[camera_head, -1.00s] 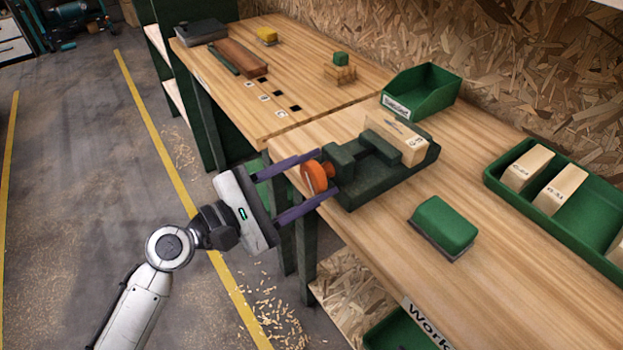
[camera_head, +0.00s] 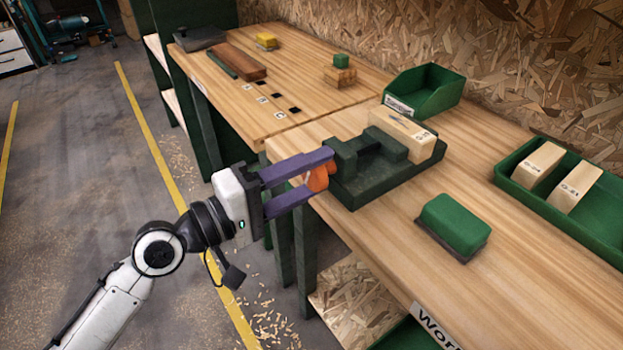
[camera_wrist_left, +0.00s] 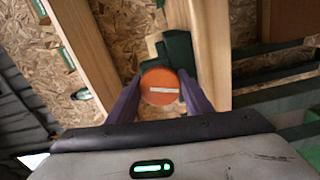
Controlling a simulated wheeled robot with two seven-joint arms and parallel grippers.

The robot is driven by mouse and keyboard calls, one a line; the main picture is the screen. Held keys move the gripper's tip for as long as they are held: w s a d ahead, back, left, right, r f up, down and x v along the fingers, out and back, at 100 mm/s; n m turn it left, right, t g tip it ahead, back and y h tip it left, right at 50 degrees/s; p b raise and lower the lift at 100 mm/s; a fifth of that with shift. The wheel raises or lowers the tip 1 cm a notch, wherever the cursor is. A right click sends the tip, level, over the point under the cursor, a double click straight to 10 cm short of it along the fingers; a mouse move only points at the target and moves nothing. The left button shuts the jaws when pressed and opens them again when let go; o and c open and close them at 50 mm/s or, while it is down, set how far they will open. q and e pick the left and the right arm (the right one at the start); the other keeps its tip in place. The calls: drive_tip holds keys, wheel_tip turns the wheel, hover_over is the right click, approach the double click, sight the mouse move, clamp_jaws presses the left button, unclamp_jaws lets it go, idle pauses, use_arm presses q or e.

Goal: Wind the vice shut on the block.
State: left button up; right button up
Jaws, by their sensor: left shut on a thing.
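The dark green vice (camera_head: 372,180) stands at the edge of the workbench. A pale wooden block (camera_head: 403,134) sits between its jaws; whether both jaws touch it I cannot tell. The orange round handle (camera_head: 318,179) is at the vice's near end and faces my wrist camera (camera_wrist_left: 160,86), with a white line across it lying nearly level. My left gripper (camera_head: 318,174) is shut on the handle, its purple fingers on either side. My right gripper is in neither view.
A green-topped sanding block (camera_head: 452,224) lies on the bench right of the vice. A green bin (camera_head: 425,91) stands behind it, and a green tray (camera_head: 510,187) with wooden blocks is at right. Open floor lies left of the bench.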

use_arm(q)
drive_tip(key=shift+f+m+b, duration=0.2)
drive_tip(key=shift+m+b, duration=0.2)
drive_tip(key=shift+m, duration=0.6)
drive_tip(key=m+b, duration=0.1)
drive_tip(key=m, duration=0.1)
drive_tip(key=shift+m, duration=0.3)
drive_tip(key=m+b, duration=0.1)
drive_tip(key=m, duration=0.2)
drive_tip(key=shift+m, duration=0.9)
drive_tip(key=shift+b, duration=0.3)
drive_tip(key=o, duration=1.1)
drive_tip(key=shift+r, duration=0.1)
drive_tip(key=shift+c, duration=0.2)
